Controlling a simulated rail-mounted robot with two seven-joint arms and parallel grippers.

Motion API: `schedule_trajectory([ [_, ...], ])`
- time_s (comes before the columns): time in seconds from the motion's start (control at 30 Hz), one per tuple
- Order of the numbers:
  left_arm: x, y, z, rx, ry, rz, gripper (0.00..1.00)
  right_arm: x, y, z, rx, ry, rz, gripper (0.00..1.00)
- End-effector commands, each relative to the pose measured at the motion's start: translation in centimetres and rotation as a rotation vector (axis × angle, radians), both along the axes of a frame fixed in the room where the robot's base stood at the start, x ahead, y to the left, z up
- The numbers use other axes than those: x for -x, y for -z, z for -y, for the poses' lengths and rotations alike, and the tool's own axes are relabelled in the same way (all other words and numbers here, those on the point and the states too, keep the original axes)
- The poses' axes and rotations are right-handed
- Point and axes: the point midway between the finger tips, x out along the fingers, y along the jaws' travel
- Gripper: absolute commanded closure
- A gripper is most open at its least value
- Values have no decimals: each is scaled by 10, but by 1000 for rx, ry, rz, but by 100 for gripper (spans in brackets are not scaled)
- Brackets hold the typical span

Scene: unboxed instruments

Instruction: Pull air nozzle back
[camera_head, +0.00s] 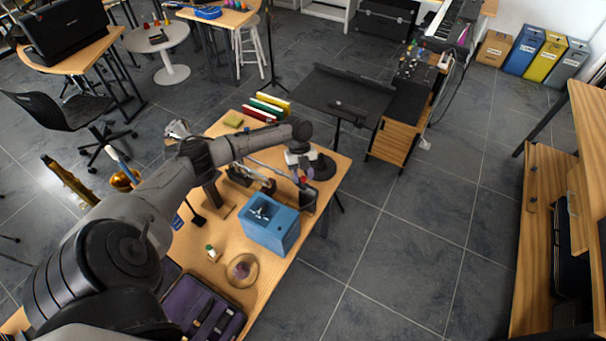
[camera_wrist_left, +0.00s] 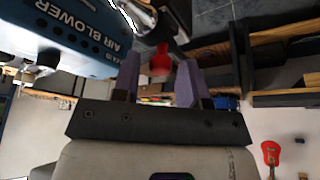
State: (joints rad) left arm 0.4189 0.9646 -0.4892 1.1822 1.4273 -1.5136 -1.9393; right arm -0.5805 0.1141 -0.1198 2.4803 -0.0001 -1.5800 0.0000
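The blue air blower box (camera_head: 272,225) stands on the wooden table, and its side with the words AIR BLOWER shows upside down in the left wrist view (camera_wrist_left: 75,35). A metallic nozzle part (camera_wrist_left: 150,14) with a red end (camera_wrist_left: 161,60) hangs beside the box in the wrist view. My left gripper (camera_wrist_left: 160,80) has its two purple fingers apart, one on each side of the red end, with gaps visible. In the head view the left gripper (camera_head: 304,178) is just behind the blower, over the table's right side. My right gripper is not in view.
The table also holds a dark open case (camera_head: 205,308), a round wooden dish (camera_head: 242,270), a small bottle (camera_head: 211,252) and upright books (camera_head: 265,107). A dark container (camera_head: 308,200) stands close to the blower. Open floor lies right of the table.

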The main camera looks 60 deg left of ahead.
Motion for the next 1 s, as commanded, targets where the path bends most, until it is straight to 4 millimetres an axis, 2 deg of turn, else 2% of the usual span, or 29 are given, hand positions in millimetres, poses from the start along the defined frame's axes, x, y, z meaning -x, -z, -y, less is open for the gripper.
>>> schedule_trajectory([
  [0.07,0,0,0,0,0,0,68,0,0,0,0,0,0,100],
  [0.4,0,0,0,0,0,0,100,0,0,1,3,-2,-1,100],
  [0.7,-1,-1,1,0,1,0,100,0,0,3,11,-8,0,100],
  [1.0,-18,-1,30,1,0,3,100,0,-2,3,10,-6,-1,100],
])
